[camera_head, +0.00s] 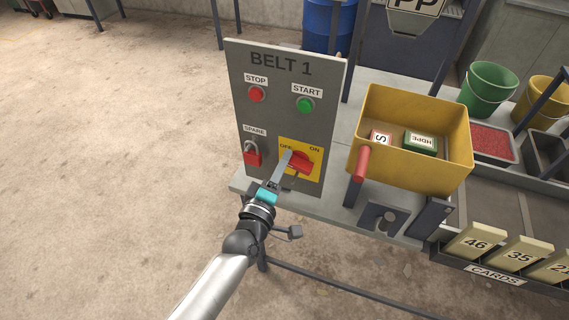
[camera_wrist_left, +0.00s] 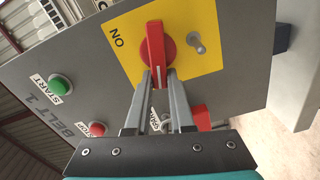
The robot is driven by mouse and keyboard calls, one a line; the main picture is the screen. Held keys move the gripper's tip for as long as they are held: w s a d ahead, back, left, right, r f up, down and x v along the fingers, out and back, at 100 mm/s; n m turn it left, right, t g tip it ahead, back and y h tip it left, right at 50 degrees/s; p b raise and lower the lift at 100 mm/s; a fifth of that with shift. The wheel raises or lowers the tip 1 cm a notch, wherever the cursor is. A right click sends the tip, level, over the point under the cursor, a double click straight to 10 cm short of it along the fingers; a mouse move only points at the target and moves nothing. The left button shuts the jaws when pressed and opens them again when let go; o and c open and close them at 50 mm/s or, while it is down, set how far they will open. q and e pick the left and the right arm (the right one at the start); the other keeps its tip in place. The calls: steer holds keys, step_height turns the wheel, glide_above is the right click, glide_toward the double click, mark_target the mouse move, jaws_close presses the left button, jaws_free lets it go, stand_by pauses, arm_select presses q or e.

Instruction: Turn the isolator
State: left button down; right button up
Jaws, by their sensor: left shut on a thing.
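The isolator is a red rotary handle (camera_head: 301,163) on a yellow plate (camera_head: 315,175) at the lower right of the grey BELT 1 panel (camera_head: 283,124). My left gripper (camera_head: 286,160) reaches it from the lower left and partly covers the OFF label; the ON label (camera_head: 314,149) is clear. In the left wrist view the two fingers (camera_wrist_left: 158,80) are closed on the end of the red handle (camera_wrist_left: 154,42), one on each side. The handle's white line lies between them. The ON label (camera_wrist_left: 117,39) is left of the handle there. My right gripper is out of view.
A red padlock (camera_head: 253,156) hangs under SPARE, left of the gripper. Red STOP (camera_head: 257,94) and green START (camera_head: 305,105) buttons are above. A metal peg (camera_wrist_left: 196,42) sticks out beside the handle. A yellow bin (camera_head: 414,175) with blocks stands to the right.

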arm_select(q)
steer(key=shift+f+n+b, duration=0.2)
steer(key=shift+n+b, duration=0.1)
steer(key=shift+n, duration=0.45)
steer(key=shift+f+n+b, duration=0.2)
steer(key=shift+n+b, duration=0.05)
steer(key=shift+n, duration=0.5)
steer(key=c, duration=0.8)
jaws_free()
steer(key=v, duration=1.5)
steer(key=shift+s+a, duration=0.1)
steer(key=shift+s, duration=0.05)
